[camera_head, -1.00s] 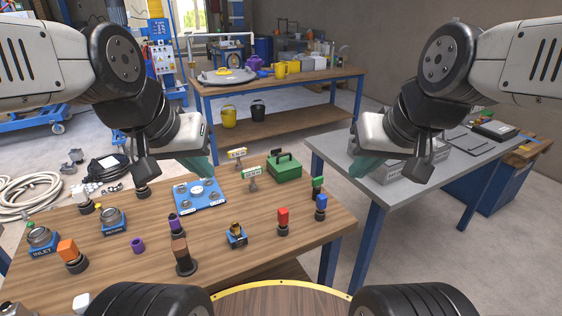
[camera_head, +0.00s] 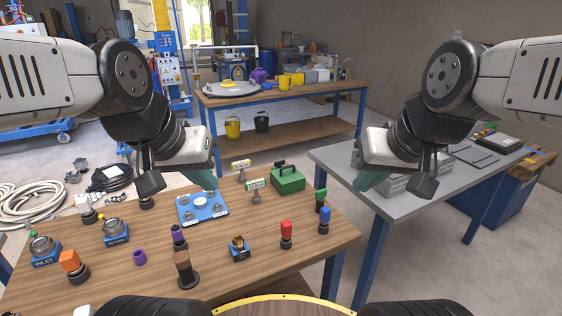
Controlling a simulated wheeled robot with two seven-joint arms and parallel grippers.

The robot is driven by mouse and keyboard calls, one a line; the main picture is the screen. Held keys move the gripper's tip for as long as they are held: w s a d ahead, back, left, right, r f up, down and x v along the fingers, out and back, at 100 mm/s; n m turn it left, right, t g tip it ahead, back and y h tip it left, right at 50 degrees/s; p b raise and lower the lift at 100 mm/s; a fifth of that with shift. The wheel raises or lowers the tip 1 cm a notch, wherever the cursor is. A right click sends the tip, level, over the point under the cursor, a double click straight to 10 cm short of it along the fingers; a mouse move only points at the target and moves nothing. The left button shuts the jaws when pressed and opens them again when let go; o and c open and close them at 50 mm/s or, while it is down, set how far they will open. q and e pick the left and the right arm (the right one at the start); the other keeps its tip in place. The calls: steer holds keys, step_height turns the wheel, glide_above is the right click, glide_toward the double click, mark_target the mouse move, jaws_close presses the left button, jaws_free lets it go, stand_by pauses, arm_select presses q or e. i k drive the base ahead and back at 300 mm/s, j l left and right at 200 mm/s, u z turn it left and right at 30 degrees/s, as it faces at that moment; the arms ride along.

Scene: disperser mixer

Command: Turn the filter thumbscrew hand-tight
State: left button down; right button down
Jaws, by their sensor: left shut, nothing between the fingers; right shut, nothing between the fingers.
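I cannot tell for sure which part is the filter thumbscrew. A small brass-coloured fitting on a blue base (camera_head: 239,249) stands upright near the middle of the wooden bench (camera_head: 215,266). Behind it to the left, a blue plate (camera_head: 214,211) carries several round metal knobs. My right gripper (camera_head: 367,181) is shut and empty, in the air by the grey table (camera_head: 400,213). Both fingertips are partly hidden by the gripper bodies.
Blue-based INLET (camera_head: 43,250) and second (camera_head: 116,231) fittings stand at the bench's left. A green box (camera_head: 288,180) sits at the back right.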

mark_target(277, 165)
steer(key=i+l+u, duration=0.1)
steer(key=u, duration=0.25)
steer(key=i+l+u, duration=0.15)
steer(key=u, duration=0.2)
steer(key=i+l+u, duration=0.15)
steer(key=u, duration=0.2)
